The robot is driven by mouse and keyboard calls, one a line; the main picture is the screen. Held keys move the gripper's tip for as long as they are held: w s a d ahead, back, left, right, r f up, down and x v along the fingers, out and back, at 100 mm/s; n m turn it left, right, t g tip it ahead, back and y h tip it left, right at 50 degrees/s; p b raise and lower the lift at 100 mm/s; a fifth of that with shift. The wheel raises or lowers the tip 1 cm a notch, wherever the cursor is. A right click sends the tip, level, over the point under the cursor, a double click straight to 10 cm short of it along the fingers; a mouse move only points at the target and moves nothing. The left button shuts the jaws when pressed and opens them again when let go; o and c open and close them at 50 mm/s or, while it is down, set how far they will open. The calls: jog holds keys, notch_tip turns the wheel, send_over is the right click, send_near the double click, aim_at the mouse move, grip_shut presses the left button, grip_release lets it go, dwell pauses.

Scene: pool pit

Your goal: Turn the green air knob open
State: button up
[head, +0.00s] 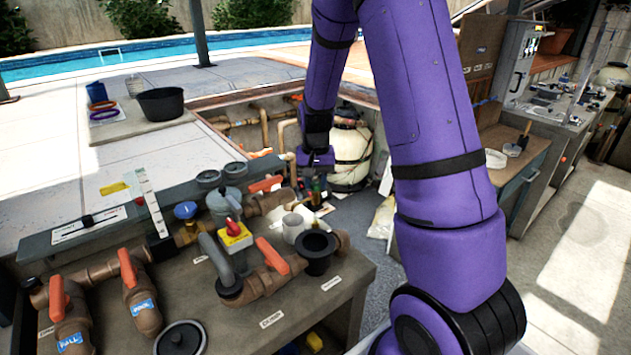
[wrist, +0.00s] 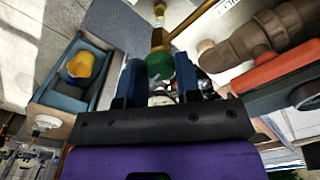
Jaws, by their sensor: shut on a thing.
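The green air knob (wrist: 160,65) shows in the wrist view as a small round green cap on a brass stem. It sits between the two blue fingers of my gripper (wrist: 158,80), which is shut on it. In the head view my gripper (head: 316,174) points down over the back right of the pipe bench, and the knob is too small and covered there to make out its turn. The brass pipe (wrist: 180,28) runs away from the knob in the wrist view.
An orange-handled valve (wrist: 280,68) is close to the right of my gripper in the wrist view. A cream tank (head: 350,155) stands behind.

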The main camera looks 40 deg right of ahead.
jog(key=n, duration=0.9)
jog(key=shift+n, duration=0.4)
jog(key=n, duration=0.4)
jog(key=shift+n, duration=0.3)
jog(key=n, duration=0.4)
jog(key=shift+n, duration=0.3)
jog(key=o, duration=0.9)
jog(key=shift+r, duration=0.1)
